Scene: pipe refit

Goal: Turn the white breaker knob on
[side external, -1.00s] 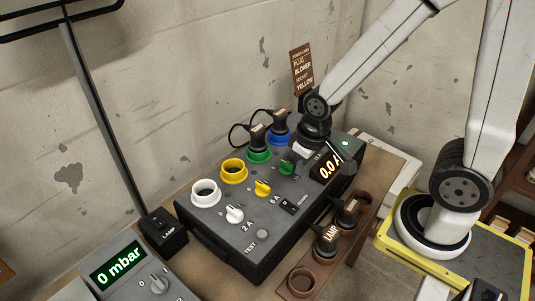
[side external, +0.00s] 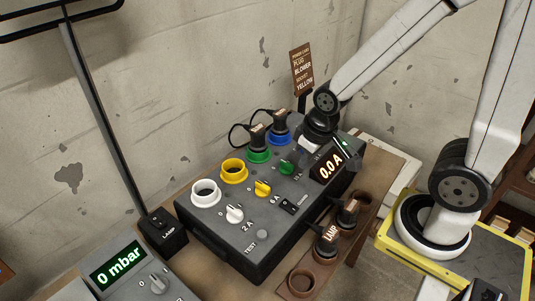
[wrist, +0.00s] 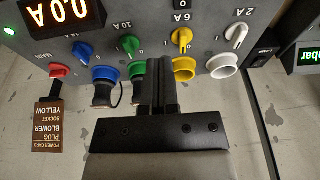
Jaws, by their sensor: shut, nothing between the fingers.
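The white breaker knob (side external: 234,215) sits at the near left of the dark panel, between marks "0" and "2 A". It also shows in the wrist view (wrist: 236,37), upper right, beside the white socket (wrist: 222,66). Which mark its pointer meets is hard to tell. My gripper (wrist: 157,85) is shut and empty. In the wrist view its fingers are between the green and yellow sockets, apart from the white knob. In the side view my gripper is over the panel's far end, well away from the white knob, its tips hard to make out.
Yellow (side external: 262,188) and green (side external: 286,167) knobs stand along the panel (side external: 272,240). Black plugs with cables rise from the green and blue sockets. The current display (side external: 330,167) reads 0.0 A. A holder (side external: 301,282) with plugs lies in front. Space above the white knob is clear.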

